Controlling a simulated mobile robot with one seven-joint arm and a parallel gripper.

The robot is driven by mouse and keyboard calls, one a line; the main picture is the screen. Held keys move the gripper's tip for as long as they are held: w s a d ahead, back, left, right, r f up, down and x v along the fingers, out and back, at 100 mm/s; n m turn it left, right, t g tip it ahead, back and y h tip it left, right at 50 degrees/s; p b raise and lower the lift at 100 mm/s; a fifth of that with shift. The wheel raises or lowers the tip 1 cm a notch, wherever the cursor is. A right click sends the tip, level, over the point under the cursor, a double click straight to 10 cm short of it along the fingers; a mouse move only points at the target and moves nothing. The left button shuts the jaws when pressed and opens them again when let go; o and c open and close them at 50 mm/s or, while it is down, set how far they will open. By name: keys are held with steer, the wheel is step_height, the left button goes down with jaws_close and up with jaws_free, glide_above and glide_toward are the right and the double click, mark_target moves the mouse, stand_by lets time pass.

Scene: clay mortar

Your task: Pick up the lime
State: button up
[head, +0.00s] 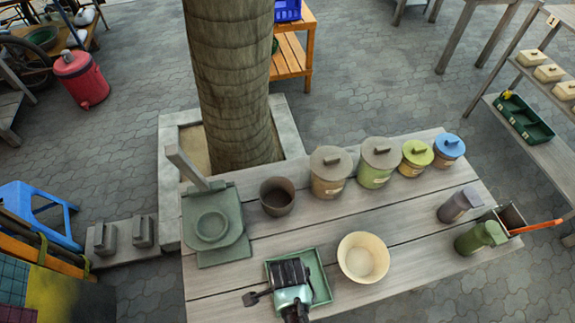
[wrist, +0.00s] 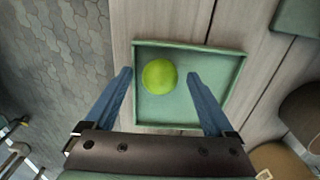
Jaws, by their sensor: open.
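The lime (wrist: 158,76) is a round, bright yellow-green fruit lying in a shallow green square tray (wrist: 195,49), left of the tray's middle in the wrist view. My gripper (wrist: 160,73) is open, with its two blue fingers apart on either side of the lime in the picture. I see no contact between fingers and lime, and the height gap is hard to tell. In the head view my gripper (head: 289,274) is over the tray (head: 322,288) at the table's near side and hides the lime.
A cream bowl (head: 363,258) stands close to the tray's right. A green scale-like stand (head: 218,225) and a dark brown pot (head: 277,196) are behind. Several lidded jars (head: 331,172) line the table's back. Bare wooden tabletop (head: 215,285) lies left of the tray.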

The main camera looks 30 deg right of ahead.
jaws_close()
steer(key=shift+r, duration=0.1)
stand_by(0.3)
step_height(320, 180, up, 10)
steer(key=shift+f, duration=0.1)
steer(key=shift+w, duration=0.1)
